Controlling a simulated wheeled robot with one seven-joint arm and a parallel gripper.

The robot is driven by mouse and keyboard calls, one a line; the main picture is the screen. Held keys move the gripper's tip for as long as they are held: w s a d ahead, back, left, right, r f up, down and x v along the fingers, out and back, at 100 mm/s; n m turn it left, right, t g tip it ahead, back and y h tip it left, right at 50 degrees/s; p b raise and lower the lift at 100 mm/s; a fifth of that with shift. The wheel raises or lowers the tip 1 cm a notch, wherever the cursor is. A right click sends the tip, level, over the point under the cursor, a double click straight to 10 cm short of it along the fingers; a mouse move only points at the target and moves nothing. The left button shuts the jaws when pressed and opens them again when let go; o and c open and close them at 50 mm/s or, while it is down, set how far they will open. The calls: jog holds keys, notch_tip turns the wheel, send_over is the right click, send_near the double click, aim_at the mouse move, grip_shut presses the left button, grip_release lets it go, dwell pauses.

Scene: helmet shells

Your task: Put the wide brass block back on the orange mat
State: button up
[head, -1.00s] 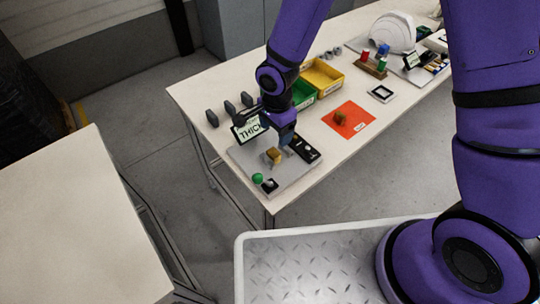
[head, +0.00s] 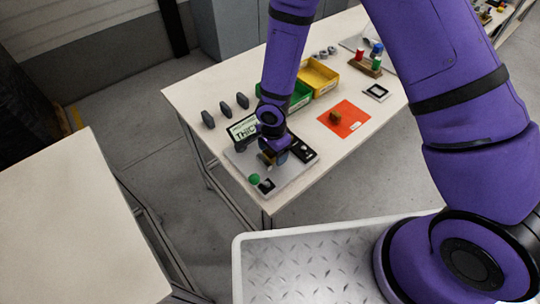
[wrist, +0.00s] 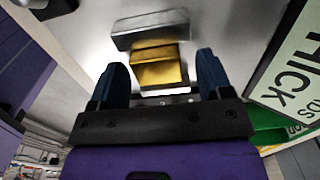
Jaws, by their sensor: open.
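A brass block (wrist: 162,74) stands on the grey plate (head: 288,182) of the station with the "THICK" sign. My gripper (wrist: 162,62) is open, with one finger on each side of the brass block in the wrist view. Gaps show between the block and both fingers. In the head view my gripper (head: 273,152) is low over the plate and partly hides the block (head: 267,159). The orange mat (head: 352,112) lies to the right on the same table, with a small brownish block (head: 335,117) on it. I cannot tell its exact shape.
A grey metal block (wrist: 150,29) is just beyond the brass block. The THICK sign (head: 243,128) stands close beside my gripper. Green and yellow bins (head: 319,78) stand behind.

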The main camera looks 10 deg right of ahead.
jog(key=shift+f, duration=0.1)
jog(key=shift+c, duration=0.2)
jog(key=c, duration=1.2)
jog(key=shift+o, duration=0.2)
